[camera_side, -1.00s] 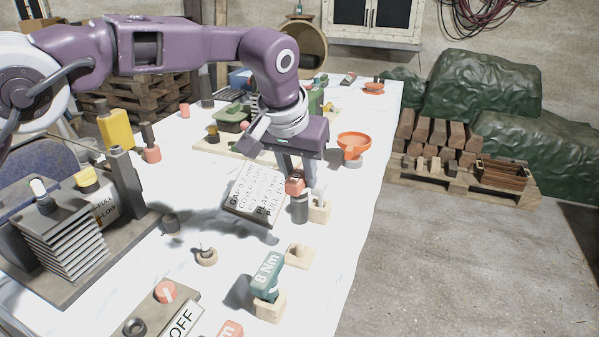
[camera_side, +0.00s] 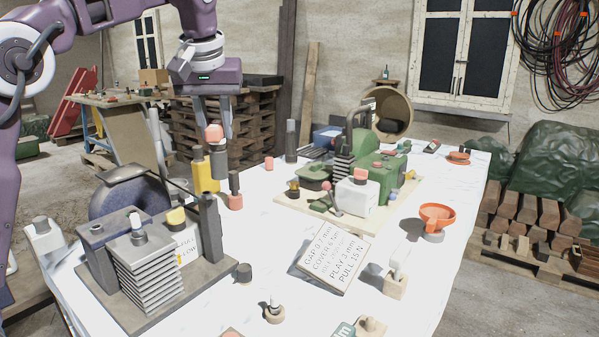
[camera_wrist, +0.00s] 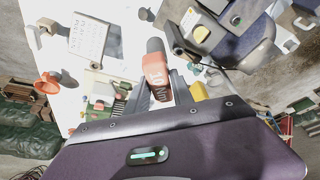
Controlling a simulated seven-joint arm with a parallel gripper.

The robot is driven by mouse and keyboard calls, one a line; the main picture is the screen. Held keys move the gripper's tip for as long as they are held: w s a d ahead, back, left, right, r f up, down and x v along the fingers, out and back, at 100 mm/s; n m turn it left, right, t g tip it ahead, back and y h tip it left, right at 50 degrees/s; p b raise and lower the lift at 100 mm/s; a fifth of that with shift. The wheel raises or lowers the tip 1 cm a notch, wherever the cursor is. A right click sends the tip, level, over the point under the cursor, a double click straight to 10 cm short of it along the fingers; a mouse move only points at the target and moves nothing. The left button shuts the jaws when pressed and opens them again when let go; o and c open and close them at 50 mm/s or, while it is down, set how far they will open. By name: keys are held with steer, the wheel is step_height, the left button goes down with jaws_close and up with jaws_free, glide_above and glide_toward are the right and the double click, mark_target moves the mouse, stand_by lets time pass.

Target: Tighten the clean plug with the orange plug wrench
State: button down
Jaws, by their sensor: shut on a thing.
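My gripper (camera_side: 213,122) is shut on the orange plug wrench (camera_side: 214,135) and holds it in the air behind the finned block. In the wrist view the wrench (camera_wrist: 157,75) reads 10 Nm, and its dark end points away between my fingers (camera_wrist: 157,92). A plug with a pale top (camera_side: 136,222) stands upright on the stack of grey fins (camera_side: 150,265) at the left. Another small plug (camera_side: 273,302) stands in a round wooden holder at the front. I cannot tell from its look which plug is clean. The wrench is apart from both.
Dark posts (camera_side: 210,230) and a yellow-topped block (camera_side: 177,218) stand close by the fins. A tall yellow piece (camera_side: 206,175) stands behind. A lettered sign (camera_side: 333,258), a green machine (camera_side: 380,178) and an orange funnel (camera_side: 437,215) stand right.

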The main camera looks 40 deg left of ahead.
steer(key=s+a+r+n, duration=0.2)
steer(key=s+a+r, duration=0.1)
steer(key=s+a, duration=0.2)
steer(key=s+a+r+n+g+y, duration=0.1)
steer(key=s+a+r+n, duration=0.2)
steer(key=s, duration=0.6)
steer(key=a+r, duration=0.1)
steer(key=a, duration=0.1)
steer(key=shift+s+a+r, duration=0.25)
steer(key=shift+s+a, duration=0.05)
steer(key=shift+d+f, duration=0.1)
step_height(320, 180, down, 12)
stand_by(0.4)
steer(key=shift+f, duration=2.8)
steer(key=shift+m, duration=1.2)
